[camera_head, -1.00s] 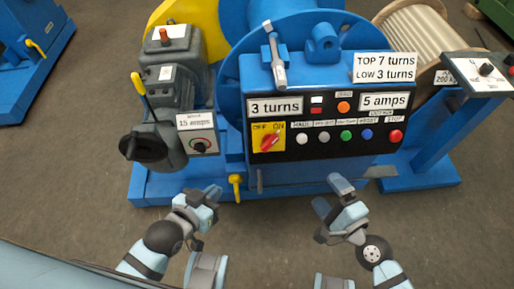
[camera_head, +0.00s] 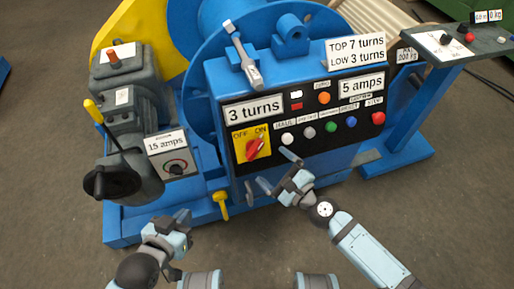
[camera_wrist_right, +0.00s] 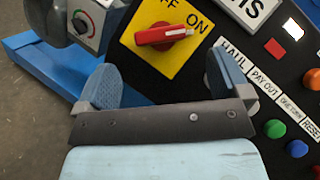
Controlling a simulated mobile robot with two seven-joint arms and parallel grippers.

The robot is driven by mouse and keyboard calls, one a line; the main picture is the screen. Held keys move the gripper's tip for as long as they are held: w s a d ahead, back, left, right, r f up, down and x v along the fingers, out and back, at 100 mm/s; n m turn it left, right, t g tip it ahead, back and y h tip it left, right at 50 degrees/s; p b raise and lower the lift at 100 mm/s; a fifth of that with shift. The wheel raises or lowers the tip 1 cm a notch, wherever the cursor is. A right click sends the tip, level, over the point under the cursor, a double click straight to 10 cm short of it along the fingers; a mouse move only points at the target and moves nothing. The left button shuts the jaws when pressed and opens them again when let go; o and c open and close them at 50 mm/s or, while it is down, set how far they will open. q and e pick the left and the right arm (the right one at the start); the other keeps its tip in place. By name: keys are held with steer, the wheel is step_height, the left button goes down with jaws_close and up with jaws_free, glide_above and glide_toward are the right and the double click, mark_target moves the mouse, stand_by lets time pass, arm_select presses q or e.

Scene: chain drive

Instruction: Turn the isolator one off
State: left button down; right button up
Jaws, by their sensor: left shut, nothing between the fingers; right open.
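The isolator is a red rotary handle (camera_head: 255,149) on a yellow plate (camera_head: 240,153) marked OFF and ON, at the left end of the black control panel. In the head view the handle slants from lower left to upper right, towards ON. In the right wrist view the red handle (camera_wrist_right: 165,36) lies just beyond the fingers, nearly level in the picture. My right gripper (camera_head: 277,170) is open, just below and in front of the isolator, apart from it and empty. My left gripper (camera_head: 184,222) is shut and empty, low in front of the machine.
Several push buttons run right of the isolator, ending in the red stop button (camera_head: 378,118). A 15 amps box with a black knob (camera_head: 175,167) and a yellow-handled lever (camera_head: 93,111) stand left. A yellow tap (camera_head: 222,204) sits below the panel. Floor in front is clear.

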mark_target(257, 153)
steer(key=x, duration=0.6)
steer(key=shift+w+a, duration=0.25)
steer(key=shift+a, duration=0.05)
steer(key=shift+p, duration=0.3)
steer(key=c, duration=0.9)
